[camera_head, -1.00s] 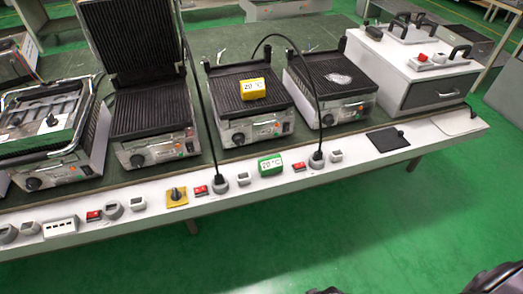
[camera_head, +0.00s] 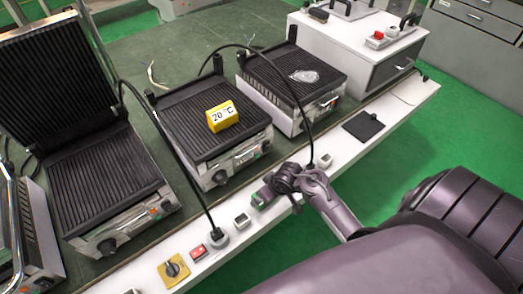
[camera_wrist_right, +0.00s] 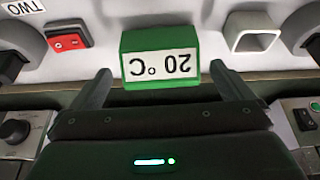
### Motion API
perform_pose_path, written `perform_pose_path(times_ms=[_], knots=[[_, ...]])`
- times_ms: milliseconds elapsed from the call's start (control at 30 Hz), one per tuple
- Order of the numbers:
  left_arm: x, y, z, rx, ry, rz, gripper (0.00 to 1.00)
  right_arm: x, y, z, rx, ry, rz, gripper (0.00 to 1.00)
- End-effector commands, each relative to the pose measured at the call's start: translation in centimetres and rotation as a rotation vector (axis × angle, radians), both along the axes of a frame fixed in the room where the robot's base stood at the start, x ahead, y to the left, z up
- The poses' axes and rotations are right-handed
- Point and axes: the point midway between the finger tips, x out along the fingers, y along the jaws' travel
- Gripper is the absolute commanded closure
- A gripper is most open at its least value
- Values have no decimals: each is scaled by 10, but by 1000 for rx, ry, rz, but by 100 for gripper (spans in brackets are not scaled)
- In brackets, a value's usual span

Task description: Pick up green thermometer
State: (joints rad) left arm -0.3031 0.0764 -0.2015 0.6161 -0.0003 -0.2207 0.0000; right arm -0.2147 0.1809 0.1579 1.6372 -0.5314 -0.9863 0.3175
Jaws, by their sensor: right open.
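The green thermometer (camera_wrist_right: 160,55) is a green block with a white face reading "20 °C", upside down in the right wrist view. It sits on the white front ledge (camera_head: 238,235). In the head view only a small green part of the thermometer (camera_head: 261,198) shows, the rest hidden by my right gripper (camera_head: 277,187). In the right wrist view the two fingers of my right gripper (camera_wrist_right: 160,72) stand apart, one on each side of the thermometer's near end. A gap shows between each finger and the block. My left gripper is in neither current view.
A yellow thermometer (camera_head: 221,116) lies on the middle grill (camera_head: 190,105). A red switch (camera_head: 198,252) and a white square-framed part (camera_wrist_right: 252,33) flank the green thermometer.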

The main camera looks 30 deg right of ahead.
Motion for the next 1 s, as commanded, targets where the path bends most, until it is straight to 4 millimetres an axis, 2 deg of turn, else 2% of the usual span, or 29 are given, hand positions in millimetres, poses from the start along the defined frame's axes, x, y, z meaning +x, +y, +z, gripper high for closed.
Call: perform_pose_path(times_ms=[133, 367, 667, 767, 1000], knots=[[-3, -6, -3, -6, 3, -3, 64, 8, 1, -17, -1, 0, 1, 0], [1, -2, -7, -2, -2, -2, 64, 22, 3, -46, -1, 0, -1, 0], [7, 3, -6, 3, -12, 2, 64, 24, 3, -52, -2, -1, 0, 0], [7, 3, -6, 3, -12, 2, 64, 24, 3, -52, -2, -1, 0, 10], [7, 3, -6, 4, -11, 2, 64, 24, 3, -52, -2, -1, 0, 42]])
